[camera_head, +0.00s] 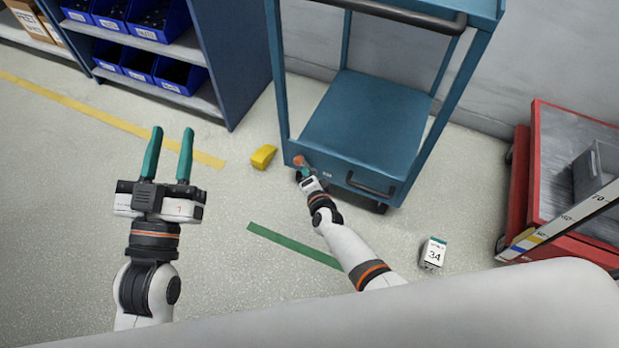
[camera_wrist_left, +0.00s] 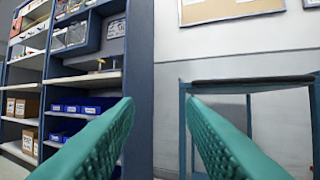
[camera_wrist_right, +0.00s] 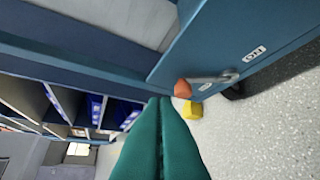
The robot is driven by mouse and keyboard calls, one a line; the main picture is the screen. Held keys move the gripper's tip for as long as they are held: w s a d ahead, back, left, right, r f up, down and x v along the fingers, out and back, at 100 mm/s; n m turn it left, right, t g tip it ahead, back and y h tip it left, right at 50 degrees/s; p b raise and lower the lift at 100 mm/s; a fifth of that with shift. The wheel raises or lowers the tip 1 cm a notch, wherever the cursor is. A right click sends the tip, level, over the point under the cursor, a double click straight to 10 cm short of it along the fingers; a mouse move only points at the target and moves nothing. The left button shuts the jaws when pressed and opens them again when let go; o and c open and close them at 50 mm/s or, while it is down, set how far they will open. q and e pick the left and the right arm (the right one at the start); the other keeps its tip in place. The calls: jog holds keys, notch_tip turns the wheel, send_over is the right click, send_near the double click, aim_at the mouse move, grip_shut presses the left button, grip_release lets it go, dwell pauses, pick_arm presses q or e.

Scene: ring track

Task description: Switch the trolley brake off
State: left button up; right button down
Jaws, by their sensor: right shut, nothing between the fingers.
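The blue trolley (camera_head: 365,120) stands against the wall in the head view. At its lower front left corner is a brake lever with an orange knob (camera_head: 299,160). In the right wrist view the lever's orange knob (camera_wrist_right: 183,89) points left from its pivot, away from the ON label (camera_wrist_right: 255,53). My right gripper (camera_head: 307,173) is shut and empty close to the lever; its fingertips (camera_wrist_right: 160,100) appear beside the knob, and I cannot tell whether they touch. My left gripper (camera_head: 171,133) is open and empty over the floor at the left.
A yellow object (camera_head: 263,157) lies on the floor left of the trolley. A shelf unit with blue bins (camera_head: 180,72) stands at the back left. A red cart (camera_head: 522,165) is at the right. A white box marked 34 (camera_head: 433,252) is on the floor. The floor at centre left is clear.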

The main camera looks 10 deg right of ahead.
pick_arm(q)
jog(key=shift+f+g, duration=0.7)
jog(key=shift+f, duration=0.25)
pick_arm(e)
jog(key=shift+s+r, duration=0.2)
jog(key=shift+s, duration=0.2)
